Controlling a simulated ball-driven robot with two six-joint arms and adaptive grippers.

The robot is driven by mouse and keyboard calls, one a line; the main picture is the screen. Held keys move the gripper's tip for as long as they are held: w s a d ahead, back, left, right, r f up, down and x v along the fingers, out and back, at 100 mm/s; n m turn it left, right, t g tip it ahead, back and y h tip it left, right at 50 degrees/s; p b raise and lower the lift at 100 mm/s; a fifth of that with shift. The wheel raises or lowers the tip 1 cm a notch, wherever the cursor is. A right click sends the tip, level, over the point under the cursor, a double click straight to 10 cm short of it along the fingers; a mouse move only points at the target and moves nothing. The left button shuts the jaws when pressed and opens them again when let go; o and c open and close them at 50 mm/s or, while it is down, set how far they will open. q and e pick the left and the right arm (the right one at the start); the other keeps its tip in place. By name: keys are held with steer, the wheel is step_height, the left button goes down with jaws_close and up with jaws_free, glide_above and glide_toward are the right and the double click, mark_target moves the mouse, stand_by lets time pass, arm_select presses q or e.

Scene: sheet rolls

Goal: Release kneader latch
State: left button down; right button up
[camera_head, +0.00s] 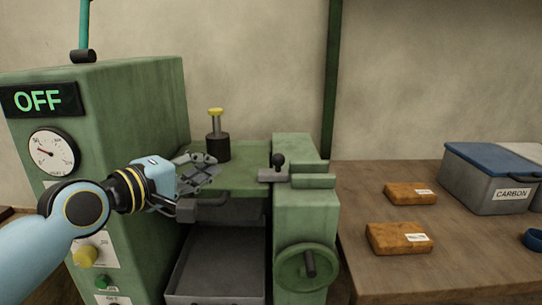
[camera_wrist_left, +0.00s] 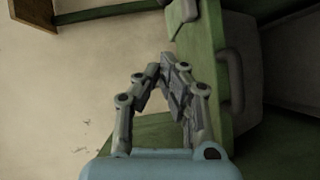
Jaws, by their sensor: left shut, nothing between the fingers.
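The green kneader (camera_head: 110,110) fills the left of the head view, with a flat green lid (camera_head: 245,178) on its chamber. A grey latch (camera_head: 270,175) with a black ball knob (camera_head: 278,160) sits at the lid's right end, by the green side column. My left gripper (camera_head: 212,170) is over the lid's left part, left of the latch and apart from it. Its fingers are shut and empty. In the wrist view the left gripper (camera_wrist_left: 166,70) shows beside the green lid edge and its grey handle (camera_wrist_left: 234,80). My right gripper is out of view.
A yellow-topped dark cylinder (camera_head: 217,145) stands behind the gripper. A grey tray (camera_head: 215,270) is below the lid, a green handwheel (camera_head: 307,266) at the column. Orange blocks (camera_head: 398,238) and a CARBON bin (camera_head: 490,185) are on the wooden table. The display reads OFF.

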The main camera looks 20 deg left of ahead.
arm_select(q)
steer(key=shift+a, duration=0.1)
steer(key=shift+w, duration=0.1)
steer(key=b, duration=0.1)
glide_above(257, 184)
steer(key=s+a, duration=0.1)
steer(key=a, duration=0.2)
steer(key=shift+s+a+f, duration=0.1)
steer(key=shift+s+f, duration=0.1)
steer(key=shift+f, duration=0.55)
steer(key=shift+w+d+f, duration=0.15)
steer(key=shift+w+d, duration=0.1)
steer(key=shift+d, duration=0.3)
steer(key=shift+w+d+f, duration=0.1)
steer(key=shift+w+d, duration=0.1)
steer(key=shift+d, duration=0.35)
steer(key=shift+w+d+f, duration=0.15)
steer(key=shift+w+d, duration=0.15)
steer(key=shift+d, duration=0.25)
